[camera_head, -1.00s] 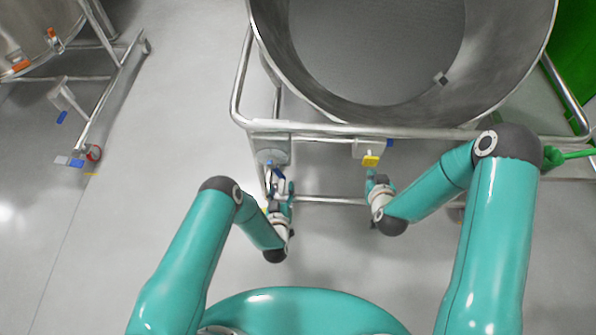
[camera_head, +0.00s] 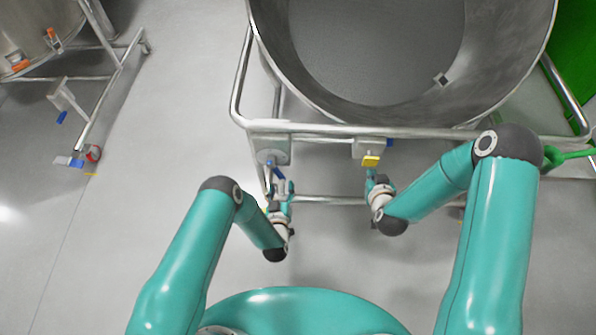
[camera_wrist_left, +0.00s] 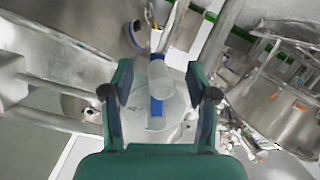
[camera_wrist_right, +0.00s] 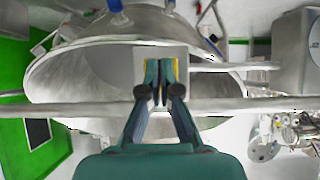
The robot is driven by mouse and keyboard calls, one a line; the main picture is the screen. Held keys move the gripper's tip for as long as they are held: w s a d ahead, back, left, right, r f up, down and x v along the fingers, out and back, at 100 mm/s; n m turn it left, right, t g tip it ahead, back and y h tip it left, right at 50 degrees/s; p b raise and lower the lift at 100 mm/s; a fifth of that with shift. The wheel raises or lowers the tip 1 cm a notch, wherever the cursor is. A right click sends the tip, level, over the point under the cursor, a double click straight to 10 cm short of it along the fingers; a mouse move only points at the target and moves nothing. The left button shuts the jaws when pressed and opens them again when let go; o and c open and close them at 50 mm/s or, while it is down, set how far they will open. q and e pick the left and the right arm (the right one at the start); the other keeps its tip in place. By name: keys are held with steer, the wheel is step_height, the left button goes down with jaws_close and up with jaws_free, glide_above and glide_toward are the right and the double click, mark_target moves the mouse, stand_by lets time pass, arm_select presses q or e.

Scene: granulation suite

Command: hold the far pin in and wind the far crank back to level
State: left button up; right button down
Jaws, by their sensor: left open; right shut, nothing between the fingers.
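The steel vessel's frame in front of me carries two grey mounts. The right mount has a yellow pin (camera_head: 371,161). It also shows behind my right fingertips in the right wrist view (camera_wrist_right: 175,66). My right gripper (camera_head: 373,176) is shut and empty, its tips right at the pin; I cannot tell if they touch it. The left mount carries a crank with a blue part (camera_head: 269,164). In the left wrist view its pale handle (camera_wrist_left: 160,80) stands between the fingers of my left gripper (camera_wrist_left: 158,100), which is open around it and not closed on it.
A steel frame rail (camera_head: 350,131) runs across above both grippers, under the wide vessel (camera_head: 300,90). A lower bar (camera_head: 330,199) lies between the grippers. Another vessel frame (camera_head: 110,72) with a blue handle (camera_head: 62,117) stands at upper left. Floor at left is clear.

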mark_target(371, 163)
steer(key=shift+w, duration=0.15)
steer(key=shift+w, duration=2.05)
arm_select(q)
jaws_close()
arm_select(e)
steer(key=shift+r, duration=0.1)
